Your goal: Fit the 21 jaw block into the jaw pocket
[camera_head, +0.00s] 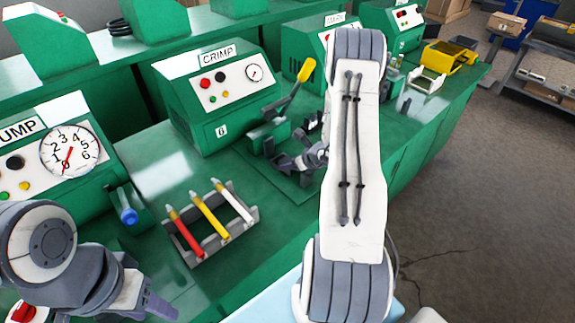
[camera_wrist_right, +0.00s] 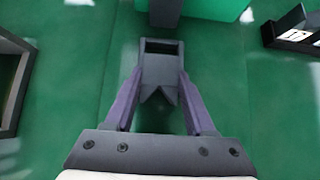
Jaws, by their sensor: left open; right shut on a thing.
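In the right wrist view my right gripper (camera_wrist_right: 160,85) is shut on a dark grey block (camera_wrist_right: 158,75) with a V notch in its near end, taken as the jaw block; no number is readable. A dark rectangular opening (camera_wrist_right: 160,47) shows at the block's far end, close to a dark post (camera_wrist_right: 165,12); I cannot tell whether it is the jaw pocket. In the head view the right gripper (camera_head: 305,158) is partly hidden by my right arm, beside the CRIMP machine's front parts (camera_head: 268,135). My left gripper (camera_head: 145,288) is open at the lower left.
The CRIMP machine (camera_head: 212,85) has a yellow-handled lever (camera_head: 304,72). A grey rack (camera_head: 240,222) with red, yellow and white sticks stands on the green bench. A PUMP unit (camera_head: 65,150) is at left. Dark frames (camera_wrist_right: 8,100) flank the right gripper's view.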

